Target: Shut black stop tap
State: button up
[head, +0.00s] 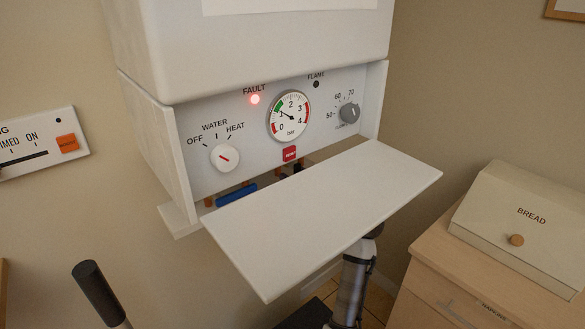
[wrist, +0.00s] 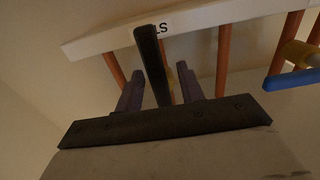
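The black stop tap's lever (wrist: 152,62) stands up in the middle of the wrist view, in front of copper pipes and a white rail. My gripper (wrist: 160,88) has its two fingers apart, one on each side of the lever. A gap shows between the lever and the right finger; whether the left finger touches it I cannot tell. In the head view only a small dark part (head: 298,168) shows behind the flap, perhaps the tap. My gripper is hidden there under the white flap (head: 330,215).
A blue lever (wrist: 291,80) sits to the right in the wrist view; it also shows in the head view (head: 236,195). The boiler panel (head: 245,125) has a lit red fault lamp (head: 255,99). A bread bin (head: 520,225) stands on a cabinet at right.

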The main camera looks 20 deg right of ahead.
jog(key=shift+x, duration=0.85)
jog(key=shift+c, duration=0.5)
grip_shut()
